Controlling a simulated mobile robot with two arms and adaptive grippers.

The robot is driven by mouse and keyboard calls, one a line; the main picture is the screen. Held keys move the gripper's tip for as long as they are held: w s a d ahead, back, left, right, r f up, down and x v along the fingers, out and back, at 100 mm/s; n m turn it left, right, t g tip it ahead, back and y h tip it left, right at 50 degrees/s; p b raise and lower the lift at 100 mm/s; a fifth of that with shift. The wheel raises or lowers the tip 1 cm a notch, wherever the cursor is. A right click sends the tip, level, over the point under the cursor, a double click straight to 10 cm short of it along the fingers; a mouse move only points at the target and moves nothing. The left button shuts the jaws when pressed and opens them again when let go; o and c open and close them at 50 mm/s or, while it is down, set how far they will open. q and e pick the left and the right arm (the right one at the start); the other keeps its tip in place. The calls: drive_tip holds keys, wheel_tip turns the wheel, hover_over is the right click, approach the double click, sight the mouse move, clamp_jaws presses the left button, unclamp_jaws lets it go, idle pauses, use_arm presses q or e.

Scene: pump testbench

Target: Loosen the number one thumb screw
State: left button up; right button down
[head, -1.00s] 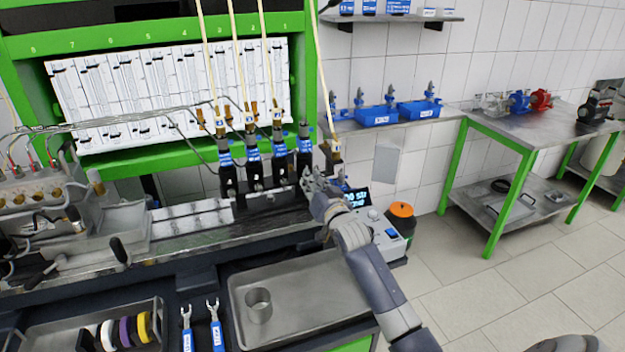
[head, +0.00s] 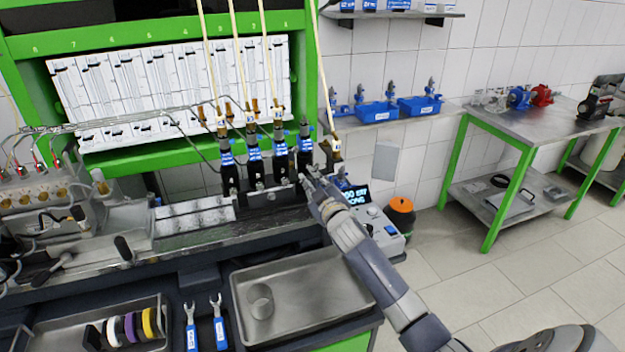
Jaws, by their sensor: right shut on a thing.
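Several black injectors with blue labels stand in a row on the clamp rail in the head view. The rightmost injector (head: 304,152) is beside my right gripper. My right gripper (head: 309,178) reaches in from the lower right, with its fingertips at the lower right side of that injector. It is shut on a small part there, which I take to be the number one thumb screw; the fingers hide most of it. Another thumb screw (head: 260,186) shows lower on the rail to the left. My left gripper is not in view.
A metal tray (head: 310,290) with a cup (head: 261,300) lies in front. Thin hoses (head: 242,60) hang above the injectors.

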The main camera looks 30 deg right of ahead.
drive_tip(key=n, duration=0.4)
drive_tip(key=shift+n, duration=0.3)
drive_tip(key=n, duration=0.4)
idle(0.3)
drive_tip(key=c, duration=1.5)
unclamp_jaws()
drive_tip(key=v, duration=1.2)
drive_tip(key=shift+a, duration=0.15)
drive_tip(key=shift+f, duration=0.1)
